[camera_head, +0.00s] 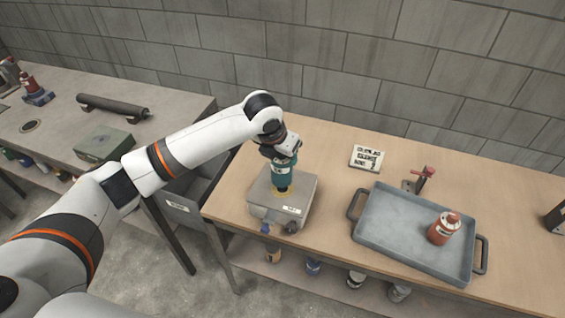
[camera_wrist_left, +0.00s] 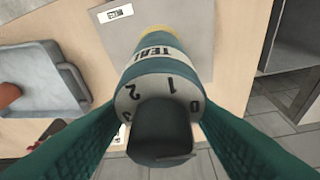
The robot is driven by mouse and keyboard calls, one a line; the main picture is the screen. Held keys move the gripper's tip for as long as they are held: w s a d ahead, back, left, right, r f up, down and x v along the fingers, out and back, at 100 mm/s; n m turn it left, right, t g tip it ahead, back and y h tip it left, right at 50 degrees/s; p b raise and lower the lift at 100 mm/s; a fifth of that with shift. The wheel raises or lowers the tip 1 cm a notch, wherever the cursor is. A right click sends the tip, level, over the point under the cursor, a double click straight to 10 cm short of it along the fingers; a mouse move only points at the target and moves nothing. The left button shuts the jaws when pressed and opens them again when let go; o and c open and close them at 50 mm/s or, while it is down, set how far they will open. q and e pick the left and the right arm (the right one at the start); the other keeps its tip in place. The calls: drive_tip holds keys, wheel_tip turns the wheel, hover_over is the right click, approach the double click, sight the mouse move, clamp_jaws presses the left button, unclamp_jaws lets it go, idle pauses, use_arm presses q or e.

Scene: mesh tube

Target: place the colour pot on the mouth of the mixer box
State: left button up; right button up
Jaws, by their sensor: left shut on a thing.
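The teal colour pot (camera_head: 280,180) stands about upright over the grey mixer box (camera_head: 300,207). The wrist view shows the pot (camera_wrist_left: 156,80) from above, with a white "TEAL" label and a numbered ring. My left gripper (camera_head: 284,160) is shut on the pot, with one green finger on each side of it in the wrist view (camera_wrist_left: 155,112). The yellow mouth (camera_head: 284,191) of the box shows around the pot's lower end; it also shows in the wrist view (camera_wrist_left: 160,31). I cannot tell whether the pot is seated or just above it. My right gripper is not in view.
To the right, a blue-grey tray (camera_head: 400,247) holds a red pot (camera_head: 443,229). A label sign (camera_head: 366,158) and a red-handled clamp-like tool (camera_head: 422,179) are behind it. The grey side table (camera_head: 60,135) carries a dark roller (camera_head: 113,107) and a green box (camera_head: 103,144).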

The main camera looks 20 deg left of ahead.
use_arm(q)
wheel_tip(320, 180, down, 3)
drive_tip(key=shift+f+p, duration=0.1)
drive_tip(key=shift+p, duration=0.3)
drive_tip(key=shift+f, duration=0.3)
drive_tip(key=o, duration=1.3)
drive_tip(key=shift+f, duration=0.1)
drive_tip(key=shift+o, duration=0.2)
drive_tip(key=shift+s+r, duration=0.1)
drive_tip(key=shift+r, duration=0.4)
drive_tip(key=b+v, duration=0.1)
drive_tip(key=v, duration=1)
drive_tip(key=shift+b, duration=0.35)
